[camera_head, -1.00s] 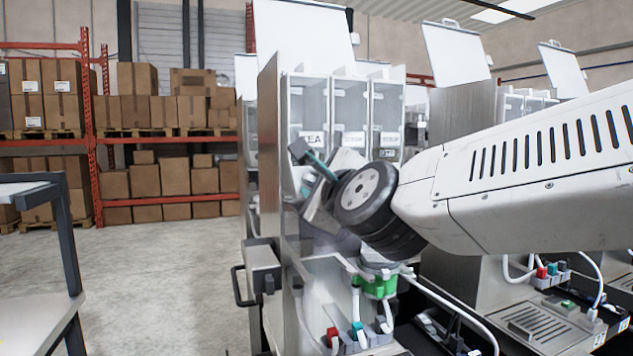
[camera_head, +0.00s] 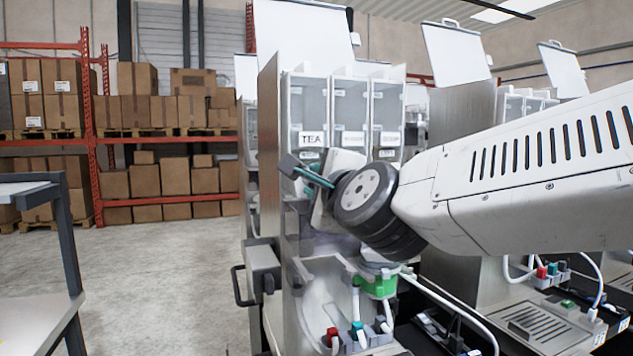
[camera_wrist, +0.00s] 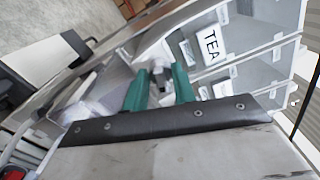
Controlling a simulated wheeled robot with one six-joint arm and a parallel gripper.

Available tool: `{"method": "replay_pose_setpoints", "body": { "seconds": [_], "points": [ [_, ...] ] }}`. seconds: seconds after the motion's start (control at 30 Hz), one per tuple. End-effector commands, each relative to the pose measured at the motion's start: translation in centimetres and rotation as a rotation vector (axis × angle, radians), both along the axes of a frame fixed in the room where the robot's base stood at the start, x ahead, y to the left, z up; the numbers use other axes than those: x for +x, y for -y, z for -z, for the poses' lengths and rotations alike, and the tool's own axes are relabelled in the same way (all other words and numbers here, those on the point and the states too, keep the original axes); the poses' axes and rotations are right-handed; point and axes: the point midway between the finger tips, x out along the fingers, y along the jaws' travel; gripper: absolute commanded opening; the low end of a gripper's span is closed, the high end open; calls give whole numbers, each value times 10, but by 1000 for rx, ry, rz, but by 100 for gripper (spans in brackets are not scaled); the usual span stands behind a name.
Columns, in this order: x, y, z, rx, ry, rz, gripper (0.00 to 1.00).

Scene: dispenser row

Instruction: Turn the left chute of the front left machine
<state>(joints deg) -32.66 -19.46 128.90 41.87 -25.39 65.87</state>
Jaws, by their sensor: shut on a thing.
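The front left machine (camera_head: 268,150) is a steel dispenser with three clear canisters; the left canister (camera_head: 308,105) carries a TEA label (camera_head: 312,138), which also shows in the wrist view (camera_wrist: 212,43). My gripper (camera_head: 300,168) is at the front of this machine, just below the TEA label. In the wrist view its two teal fingers (camera_wrist: 158,82) are shut on a small grey piece (camera_wrist: 159,70) below the TEA canister, which appears to be the left chute. In the head view my gripper and wrist hide most of the chute.
More dispensers (camera_head: 465,115) stand to the right. Below my wrist are a green-based part (camera_head: 378,287), hoses and coloured switches (camera_head: 357,328). A black handle (camera_head: 238,285) sticks out at the machine's left. A table (camera_head: 35,325) stands at left; open floor lies between.

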Motion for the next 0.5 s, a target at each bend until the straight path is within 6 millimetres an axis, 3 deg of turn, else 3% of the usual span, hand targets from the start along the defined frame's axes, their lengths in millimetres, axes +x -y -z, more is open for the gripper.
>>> {"method": "replay_pose_setpoints", "body": {
  "seconds": [0.5],
  "points": [
    [0,0,3,-473,134,-1,4]
  ]
}}
